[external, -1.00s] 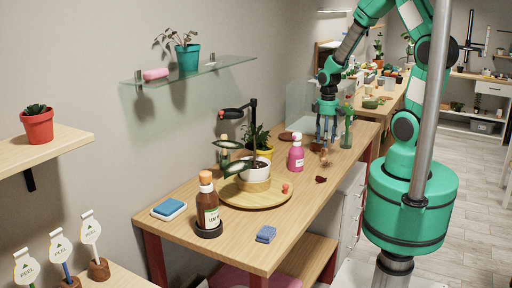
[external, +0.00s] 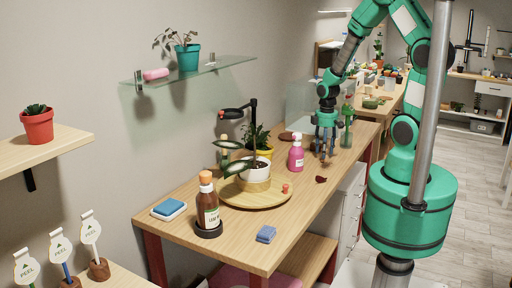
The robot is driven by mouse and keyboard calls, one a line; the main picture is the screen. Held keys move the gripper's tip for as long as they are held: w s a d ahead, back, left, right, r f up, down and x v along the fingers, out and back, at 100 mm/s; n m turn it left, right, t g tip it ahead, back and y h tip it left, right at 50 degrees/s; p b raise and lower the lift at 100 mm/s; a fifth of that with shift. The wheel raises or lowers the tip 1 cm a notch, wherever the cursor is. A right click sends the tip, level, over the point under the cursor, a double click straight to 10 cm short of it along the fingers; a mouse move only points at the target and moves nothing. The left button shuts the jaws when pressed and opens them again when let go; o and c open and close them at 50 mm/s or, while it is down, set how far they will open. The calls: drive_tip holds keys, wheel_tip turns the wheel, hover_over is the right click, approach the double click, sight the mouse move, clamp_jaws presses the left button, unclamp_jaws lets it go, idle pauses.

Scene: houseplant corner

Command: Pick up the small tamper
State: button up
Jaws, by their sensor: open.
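A small brown wooden object that looks like the small tamper (external: 323,157) is on the wooden table, toward its far right part. It is tiny in this view and partly hidden by my fingers. My gripper (external: 324,149) points straight down over it, with the fingers open and their tips low, close to the tabletop. The fingers seem to be on either side of the object, but I cannot tell whether they touch it.
A pink spray bottle (external: 296,158) stands just left of my gripper, and a green bottle (external: 347,128) stands close on its right. A dark red piece (external: 321,180) lies in front. A potted plant stands on a round wooden tray (external: 278,200). The table's front right is mostly clear.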

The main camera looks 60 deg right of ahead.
drive_tip(key=shift+f, duration=0.65)
drive_tip(key=c, duration=1.2)
